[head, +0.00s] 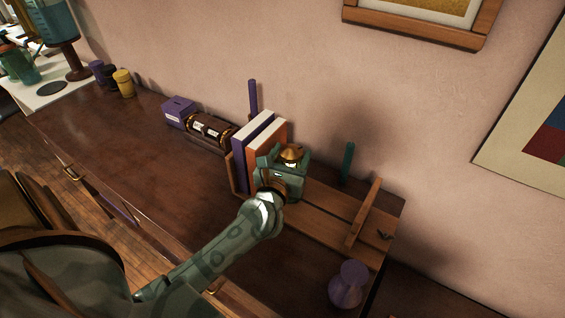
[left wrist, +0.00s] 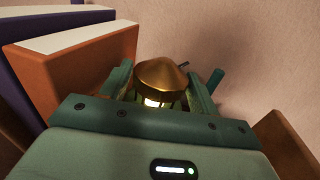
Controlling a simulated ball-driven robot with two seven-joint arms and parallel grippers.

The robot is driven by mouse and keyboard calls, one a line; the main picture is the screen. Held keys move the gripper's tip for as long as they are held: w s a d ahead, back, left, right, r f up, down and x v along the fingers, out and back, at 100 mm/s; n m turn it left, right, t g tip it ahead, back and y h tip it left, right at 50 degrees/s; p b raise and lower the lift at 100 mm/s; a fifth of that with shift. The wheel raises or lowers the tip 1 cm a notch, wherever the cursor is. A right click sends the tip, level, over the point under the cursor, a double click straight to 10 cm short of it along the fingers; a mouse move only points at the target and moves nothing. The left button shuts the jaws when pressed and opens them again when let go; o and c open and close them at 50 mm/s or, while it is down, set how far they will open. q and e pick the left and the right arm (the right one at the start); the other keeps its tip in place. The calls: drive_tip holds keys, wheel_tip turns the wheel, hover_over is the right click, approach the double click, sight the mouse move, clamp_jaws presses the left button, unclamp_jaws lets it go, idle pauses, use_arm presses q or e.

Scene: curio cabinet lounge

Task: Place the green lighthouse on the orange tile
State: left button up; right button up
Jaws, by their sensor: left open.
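The lighthouse has a golden conical cap (head: 291,153) and stands at the rack beside the books. In the left wrist view its cap (left wrist: 163,76) and lit lantern show between my fingers; its lower body is hidden by my gripper. My left gripper (head: 284,160) is open, with one finger on each side of the lighthouse; I cannot tell whether they touch it. I cannot make out an orange tile in either view. My right gripper is not in view.
An orange book (head: 267,145) and a purple book (head: 250,138) stand close left of my gripper. A slatted wooden rack (head: 325,210) has an upright end board (head: 363,212). A green rod (head: 347,163) stands behind, a purple vase (head: 348,284) in front. The cabinet top's left half is largely clear.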

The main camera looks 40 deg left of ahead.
use_arm(q)
drive_tip(key=shift+o, duration=0.2)
drive_tip(key=v, duration=0.9)
drive_tip(key=h+p, duration=0.1)
drive_tip(key=p, duration=0.2)
approach(286, 162)
drive_tip(key=shift+m, duration=0.3)
drive_tip(key=p+x, duration=0.1)
drive_tip(key=x, duration=1.3)
drive_tip(key=shift+w+r, duration=0.2)
drive_tip(key=shift+w, duration=0.2)
clamp_jaws()
drive_tip(key=shift+r, duration=0.1)
